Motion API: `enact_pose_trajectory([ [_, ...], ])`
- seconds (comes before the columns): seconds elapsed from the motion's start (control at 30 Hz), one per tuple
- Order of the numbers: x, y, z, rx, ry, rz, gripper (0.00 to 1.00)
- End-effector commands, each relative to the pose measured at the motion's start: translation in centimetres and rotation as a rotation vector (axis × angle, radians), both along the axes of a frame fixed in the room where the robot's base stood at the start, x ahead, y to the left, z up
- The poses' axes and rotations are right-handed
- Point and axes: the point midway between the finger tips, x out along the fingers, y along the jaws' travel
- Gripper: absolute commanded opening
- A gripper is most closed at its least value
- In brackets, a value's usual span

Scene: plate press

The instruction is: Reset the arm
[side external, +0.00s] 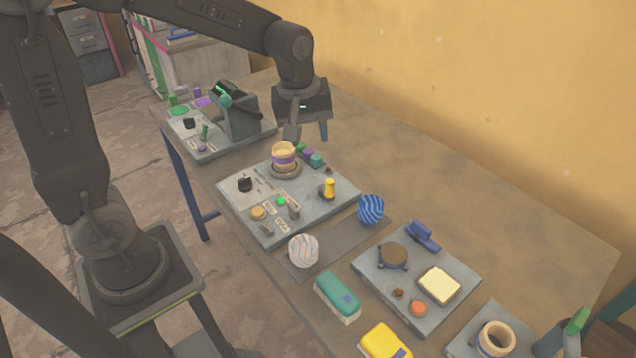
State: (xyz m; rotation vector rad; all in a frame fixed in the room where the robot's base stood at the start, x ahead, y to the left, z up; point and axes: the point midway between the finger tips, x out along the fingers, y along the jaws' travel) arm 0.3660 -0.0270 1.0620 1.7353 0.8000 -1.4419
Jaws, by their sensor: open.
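My gripper (307,132) is open and points down above the far side of the middle grey plate (325,212). Its fingers are spread with nothing seen between them. My arm reaches over from the left, bent down at the wrist.
The middle plate also carries a yellow peg (329,187) and a black knob (245,184). A press-like device (237,110) stands at the back left. Striped balls (370,208), a green block (338,296) and another plate (440,315) lie nearer. The table's right side (480,210) is clear.

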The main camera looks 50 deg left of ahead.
Motion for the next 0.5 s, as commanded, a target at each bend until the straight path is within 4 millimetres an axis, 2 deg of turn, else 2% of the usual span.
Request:
enact_pose_trajectory([
  [0.03, -1.6, -0.3, 1.5, 0.018, -0.035, -0.084, 0.45],
  [0.2, -6.9, -1.1, 4.6, 0.097, -0.128, -0.389, 0.45],
  [0.4, -12.6, -1.8, 6.1, 0.215, -0.222, -0.715, 0.45],
  [0.5, -14.5, -2.0, 6.2, 0.265, -0.254, -0.832, 0.45],
])
